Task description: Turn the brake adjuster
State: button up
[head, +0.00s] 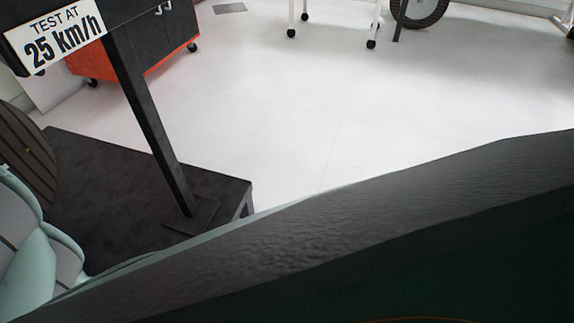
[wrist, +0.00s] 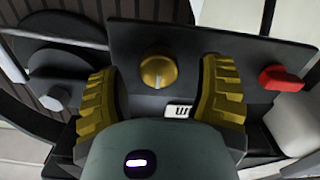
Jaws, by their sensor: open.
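In the wrist view a round gold knob (wrist: 157,73) with a pale pointer mark sits on an upright dark panel (wrist: 215,45). My gripper (wrist: 163,67) is open, its yellow ribbed fingers on either side of the knob in the picture. Gaps show between the knob and both fingers; how far the tips are from the panel is unclear. A grey hexagonal head (wrist: 55,98) is left of the left finger, and a red knob (wrist: 282,78) is right of the right finger. I cannot tell from any readable label which is the brake adjuster. My gripper is not visible in the head view.
A partly hidden white label (wrist: 179,111) lies below the gold knob. In the head view a "TEST AT 25 km/h" sign (head: 57,36) hangs by a black post (head: 150,115) on a dark table (head: 110,190). An orange-and-black cabinet (head: 150,60) stands behind.

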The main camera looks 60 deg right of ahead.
jog(key=shift+w, duration=0.35)
jog(key=shift+o, duration=0.4)
jog(key=shift+s+f, duration=0.1)
grip_shut()
